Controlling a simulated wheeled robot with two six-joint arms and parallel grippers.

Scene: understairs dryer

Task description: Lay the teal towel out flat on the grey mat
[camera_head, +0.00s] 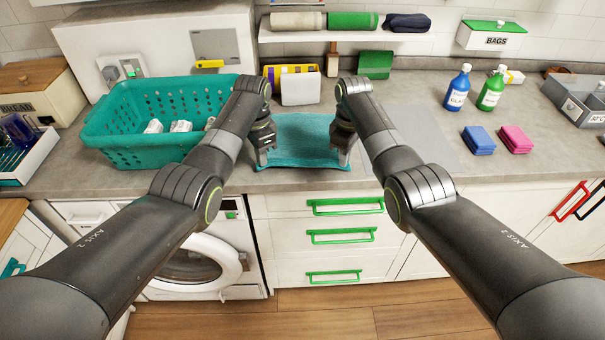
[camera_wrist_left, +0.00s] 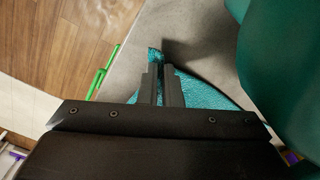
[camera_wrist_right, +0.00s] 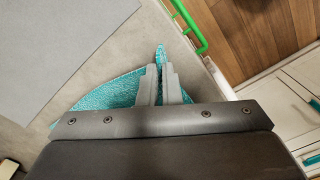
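The teal towel (camera_head: 302,138) is spread between my two grippers on the worktop near its front edge. Its front corners are pinched, and I cannot tell whether that edge is slightly raised. My left gripper (camera_head: 264,157) is shut on the front left corner; a bit of towel (camera_wrist_left: 155,54) pokes past its fingertips in the left wrist view. My right gripper (camera_head: 344,157) is shut on the front right corner, and a towel tip (camera_wrist_right: 161,54) shows there in the right wrist view. The flat grey mat (camera_head: 422,128) lies right of the towel, partly hidden by my right arm.
A teal basket (camera_head: 140,150) with white items stands close left of my left gripper. A white container (camera_head: 300,88) stands behind the towel. Blue (camera_head: 478,140) and pink (camera_head: 515,139) sponges and bottles (camera_head: 457,90) are right of the mat. A shelf (camera_head: 345,37) hangs behind.

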